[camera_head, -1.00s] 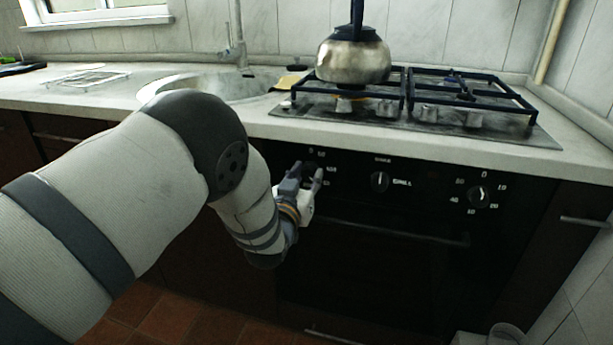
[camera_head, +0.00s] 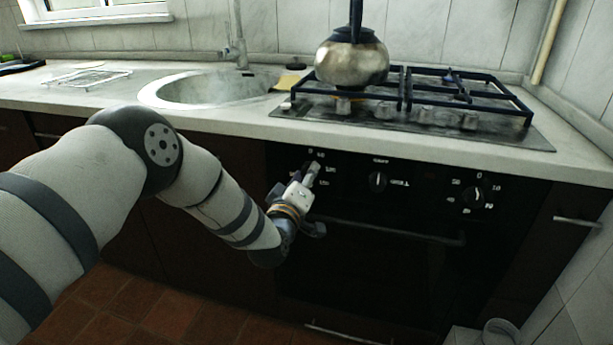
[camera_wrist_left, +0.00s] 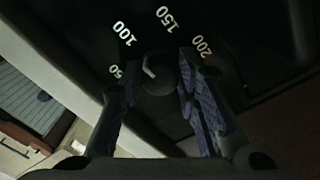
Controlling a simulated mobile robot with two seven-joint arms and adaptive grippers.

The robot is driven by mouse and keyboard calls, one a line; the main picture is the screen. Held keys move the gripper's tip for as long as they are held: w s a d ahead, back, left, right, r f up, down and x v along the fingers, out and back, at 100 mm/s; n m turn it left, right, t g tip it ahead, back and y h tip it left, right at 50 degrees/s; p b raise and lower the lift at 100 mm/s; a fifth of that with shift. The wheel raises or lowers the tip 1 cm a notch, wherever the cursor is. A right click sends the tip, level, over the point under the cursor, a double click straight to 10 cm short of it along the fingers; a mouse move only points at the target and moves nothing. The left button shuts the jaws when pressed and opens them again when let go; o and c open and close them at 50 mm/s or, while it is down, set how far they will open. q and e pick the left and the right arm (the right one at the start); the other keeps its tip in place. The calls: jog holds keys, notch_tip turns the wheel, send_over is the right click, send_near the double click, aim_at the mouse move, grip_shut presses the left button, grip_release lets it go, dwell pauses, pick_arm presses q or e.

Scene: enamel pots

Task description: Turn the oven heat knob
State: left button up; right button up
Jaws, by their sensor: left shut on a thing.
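The oven heat knob (camera_wrist_left: 160,72) is a dark round knob with a pale pointer mark. In the left wrist view it sits between my left gripper's fingers, inside a dial of white numbers from 50 to 200. The pale mark lies toward the side of the 50 and 100. My left gripper (camera_head: 304,171) is at the left knob of the black oven panel (camera_head: 346,178), shut on the heat knob. In the head view the gripper hides the knob. The left wrist view shows the gripper (camera_wrist_left: 158,88) with one finger on each side of it. My right gripper is not in view.
Two other knobs, the middle one (camera_head: 378,181) and the right one (camera_head: 473,196), are to the right. The oven handle (camera_head: 400,232) runs below. The counter edge (camera_head: 230,126) overhangs above. A kettle (camera_head: 350,63) stands on the gas hob (camera_head: 440,128).

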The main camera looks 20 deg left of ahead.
pick_arm(q)
jog(key=n, duration=0.4)
jog(key=shift+n+b, duration=0.3)
jog(key=n+b, duration=0.1)
jog(key=n, duration=0.2)
jog(key=shift+n, duration=0.4)
jog(key=shift+r+n+b, duration=0.1)
jog(key=shift+n+b, duration=1.95)
jog(key=shift+n, duration=1.65)
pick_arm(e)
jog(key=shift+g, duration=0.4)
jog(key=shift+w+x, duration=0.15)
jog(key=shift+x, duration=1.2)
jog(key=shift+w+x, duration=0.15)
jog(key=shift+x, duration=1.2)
pick_arm(q)
jog(key=shift+r+n, duration=0.15)
jog(key=shift+n, duration=0.15)
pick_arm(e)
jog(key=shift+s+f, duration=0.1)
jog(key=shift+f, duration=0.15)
pick_arm(q)
jog(key=o, duration=1.2)
jog(key=shift+c, duration=0.2)
jog(key=s, duration=1.2)
